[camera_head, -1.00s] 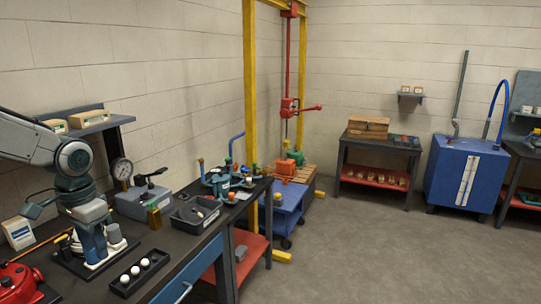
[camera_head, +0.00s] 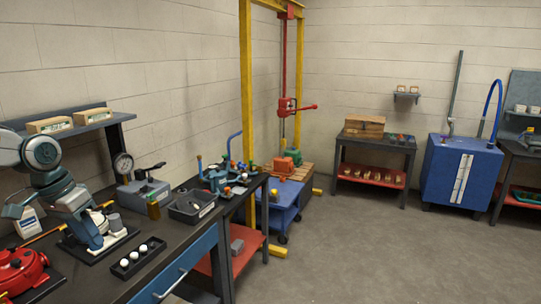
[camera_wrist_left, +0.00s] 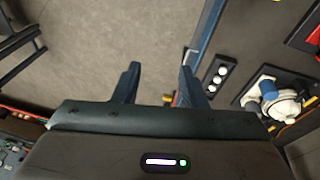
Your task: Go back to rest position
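My left arm comes in at the left edge of the head view, with its left gripper (camera_head: 77,211) in front of the workbench (camera_head: 190,262). There the gripper overlaps a blue and white device, so its fingers are hard to make out. In the left wrist view the left gripper (camera_wrist_left: 157,82) has its two dark fingers wide apart with nothing between them, only floor behind. The blue and white device (camera_wrist_left: 275,103) stands on a black mat to the right, apart from the fingers. My right gripper is not in view.
A black tray (camera_head: 125,272) with white balls lies near the bench's front edge. A red housing (camera_head: 22,268) is at lower left, and a grey bin (camera_head: 192,209) sits farther along. The floor (camera_head: 380,255) to the right is clear.

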